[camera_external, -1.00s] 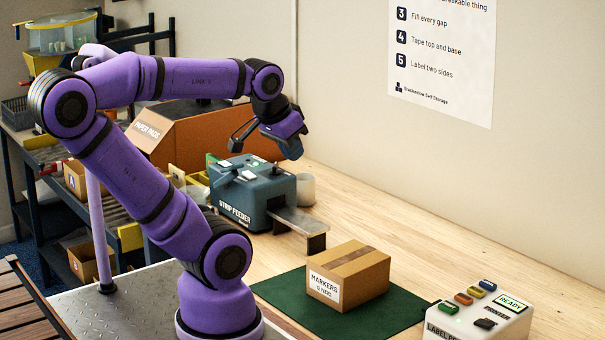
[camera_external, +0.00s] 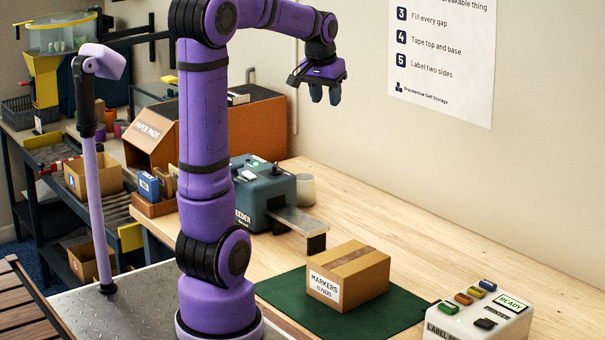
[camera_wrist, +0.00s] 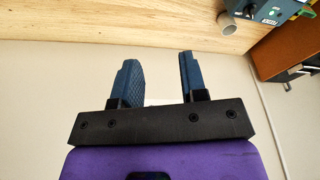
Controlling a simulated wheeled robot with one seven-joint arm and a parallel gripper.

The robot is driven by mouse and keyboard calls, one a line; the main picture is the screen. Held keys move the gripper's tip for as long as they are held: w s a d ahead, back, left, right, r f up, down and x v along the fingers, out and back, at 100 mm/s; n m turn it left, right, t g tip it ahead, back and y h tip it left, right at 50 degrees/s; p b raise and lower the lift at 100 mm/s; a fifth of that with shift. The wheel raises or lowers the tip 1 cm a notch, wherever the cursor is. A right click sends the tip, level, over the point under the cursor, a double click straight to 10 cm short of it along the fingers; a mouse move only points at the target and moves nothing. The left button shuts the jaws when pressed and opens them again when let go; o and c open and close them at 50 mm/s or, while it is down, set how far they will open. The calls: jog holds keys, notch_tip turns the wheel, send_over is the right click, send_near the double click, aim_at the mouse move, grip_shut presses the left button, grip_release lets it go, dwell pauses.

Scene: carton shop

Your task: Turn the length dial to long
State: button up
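The strip feeder (camera_external: 262,192) is a blue-grey machine on the bench, partly hidden behind my arm. A small dark upright knob (camera_external: 275,168) stands on its top; I cannot tell whether it is the length dial or read any setting. A corner of the feeder (camera_wrist: 262,12) shows at the top right of the wrist view. My gripper (camera_external: 324,94) is high above the bench, up and to the right of the feeder, with its fingers pointing down. In the wrist view my gripper (camera_wrist: 163,78) has its two blue fingers apart with nothing between them.
A grey chute (camera_external: 298,220) runs out from the feeder, and a pale cup (camera_external: 306,189) stands behind it. A markers carton (camera_external: 350,275) sits on a green mat (camera_external: 285,297). A label printer (camera_external: 480,318) is at front right.

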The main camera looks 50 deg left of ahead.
jog(key=w+a+f+n+g, duration=0.1)
jog(key=w+a+f, duration=0.25)
jog(key=a, duration=0.45)
jog(key=w+a+f+n, duration=0.1)
jog(key=w+a+f, duration=0.2)
jog(key=w+a, duration=0.35)
jog(key=n+g+h, duration=0.1)
jog(key=n+g, duration=0.1)
jog(key=n, duration=0.1)
send_over(275, 164)
notch_tip(275, 164, down, 13)
notch_tip(275, 164, down, 10)
jog(key=shift+d+r, duration=0.1)
grip_shut()
